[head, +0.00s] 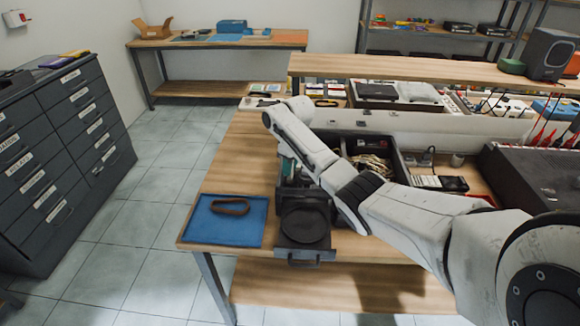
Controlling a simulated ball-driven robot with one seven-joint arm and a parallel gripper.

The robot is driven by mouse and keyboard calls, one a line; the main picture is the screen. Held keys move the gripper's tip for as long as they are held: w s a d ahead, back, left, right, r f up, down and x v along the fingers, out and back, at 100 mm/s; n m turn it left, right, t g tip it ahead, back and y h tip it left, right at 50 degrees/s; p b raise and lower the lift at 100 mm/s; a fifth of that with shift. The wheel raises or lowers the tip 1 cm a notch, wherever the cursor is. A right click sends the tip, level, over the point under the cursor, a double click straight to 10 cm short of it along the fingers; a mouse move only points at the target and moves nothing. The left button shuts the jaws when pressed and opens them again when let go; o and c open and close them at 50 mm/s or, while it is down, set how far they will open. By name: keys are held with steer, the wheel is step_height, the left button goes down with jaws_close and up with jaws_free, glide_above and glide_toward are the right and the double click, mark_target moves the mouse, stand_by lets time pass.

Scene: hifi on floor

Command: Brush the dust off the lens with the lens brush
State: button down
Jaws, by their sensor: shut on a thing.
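My arm reaches in from the lower right over the workbench (240,150). Its end bends down behind the pale forearm, at the near left of the bench. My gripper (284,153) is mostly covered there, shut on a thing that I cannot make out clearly. A small green-teal patch shows just below it. I cannot pick out the lens brush or a lens for certain. A black round disc (305,226) lies in a dark tray (304,252) at the bench's front edge. A blue mat (225,226) left of it bears a dark brown loop (230,207).
A large dark case (535,180) fills the right. Grey drawers (60,150) stand at the left, with clear floor between. The bench's left strip is bare.

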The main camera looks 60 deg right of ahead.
steer(key=shift+w+d+b, duration=0.3)
steer(key=shift+d+b, duration=0.4)
steer(key=shift+b, duration=0.3)
steer(key=shift+r+p, duration=0.25)
steer(key=shift+p, duration=0.05)
stand_by(0.4)
steer(key=shift+p, duration=0.3)
stand_by(0.4)
steer(key=shift+f, duration=0.25)
stand_by(1.2)
steer(key=shift+s+a+p, duration=0.2)
steer(key=shift+a+p, duration=0.25)
steer(key=shift+p, duration=0.25)
steer(key=shift+s+a+p, duration=0.2)
steer(key=shift+a+p, duration=0.25)
steer(key=shift+p, duration=0.2)
steer(key=shift+r+p, duration=0.25)
steer(key=shift+p, duration=0.05)
stand_by(0.6)
steer(key=shift+d, duration=0.15)
stand_by(0.5)
steer(key=shift+f, duration=0.25)
stand_by(1.0)
